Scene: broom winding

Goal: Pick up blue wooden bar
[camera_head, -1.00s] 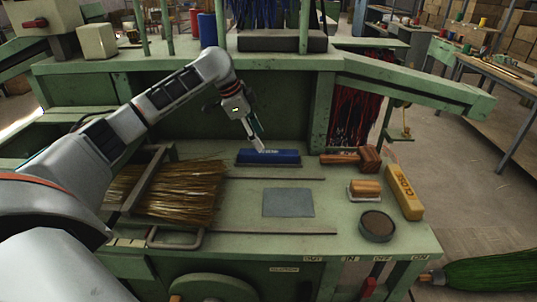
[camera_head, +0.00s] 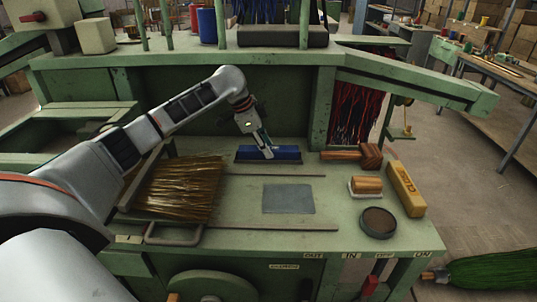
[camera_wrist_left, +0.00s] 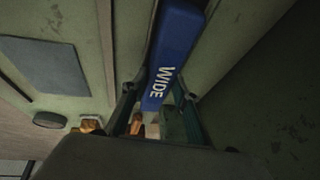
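The blue wooden bar (camera_head: 285,153) lies on the green bench top near the back panel. In the left wrist view the bar (camera_wrist_left: 172,52) shows the white word "WIDE" and runs between my left gripper's fingers. My left gripper (camera_head: 267,154) points down at the bar's middle from above and covers part of it. In the left wrist view its fingers (camera_wrist_left: 160,108) stand on both sides of the bar, with gaps showing, so it looks open. Whether a finger touches the bar is hard to tell. My right gripper is not in view.
A wooden mallet (camera_head: 370,155), a brush (camera_head: 366,186), a yellow block (camera_head: 405,189) and a round dark tin (camera_head: 378,222) stand to the right. Straw bristles (camera_head: 182,190) lie left. A grey plate (camera_head: 288,199) lies in front. The back panel (camera_head: 215,115) rises close behind the bar.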

